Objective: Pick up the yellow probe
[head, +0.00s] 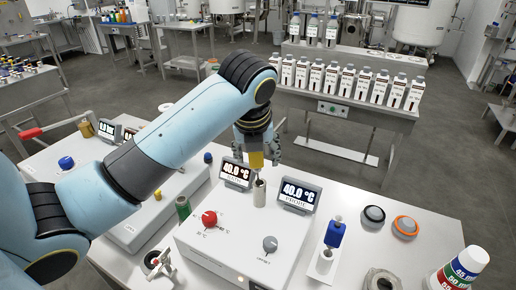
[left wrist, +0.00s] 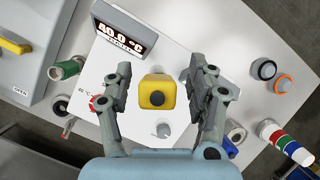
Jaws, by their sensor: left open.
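The yellow probe (head: 256,160) stands upright, its thin lower part going down to a pale cylindrical socket (head: 259,193) on the white control box. Its yellow top with a dark round centre shows in the left wrist view (left wrist: 157,91). My left gripper (head: 257,148) points down over the probe. Its fingers (left wrist: 160,88) are open, one on each side of the yellow top, with visible gaps between. My right gripper is in neither view.
A red knob (head: 209,218) and grey knob (head: 270,244) sit in front. A blue probe (head: 335,233) stands to the right. A table with several bottles (head: 346,80) is behind.

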